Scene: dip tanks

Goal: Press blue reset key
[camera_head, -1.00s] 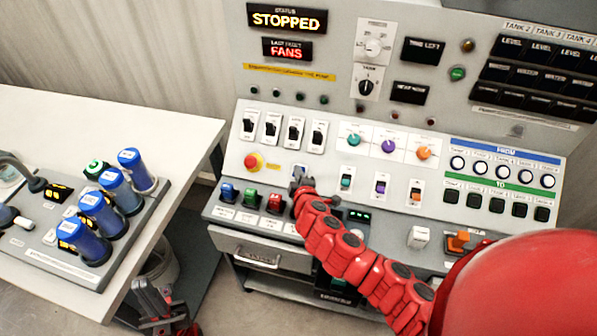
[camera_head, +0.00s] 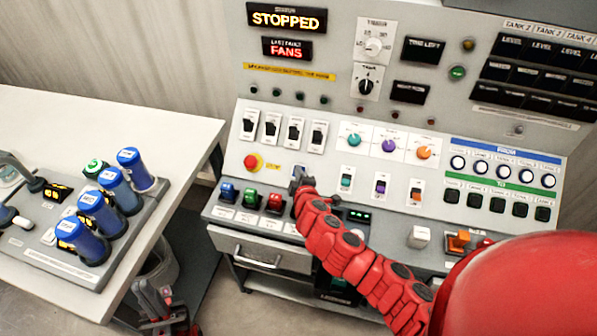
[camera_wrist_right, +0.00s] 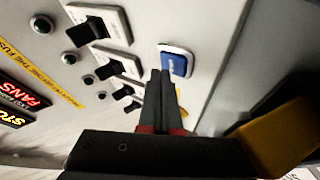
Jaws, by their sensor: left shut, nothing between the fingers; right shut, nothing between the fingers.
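The blue reset key (camera_wrist_right: 178,62) is a small blue rectangle in a pale frame in the right wrist view. In the head view it is mostly hidden behind my right gripper, with a little showing just above the fingers (camera_head: 300,169). My right gripper (camera_head: 296,180) is shut and empty, with its tips at the panel by the key. In the wrist view its two dark fingers (camera_wrist_right: 160,76) lie together just beside the key's lower left edge. I cannot tell whether they touch it. My left gripper (camera_head: 160,304) is shut and empty, low beside the white table.
The panel has a red mushroom button (camera_head: 253,161), black rocker switches (camera_head: 295,131) and blue, green and red blocks (camera_head: 250,197) near the key. The status display (camera_head: 287,17) reads STOPPED; another (camera_head: 287,49) reads FANS. Blue-capped cylinders (camera_head: 92,212) stand on the left table.

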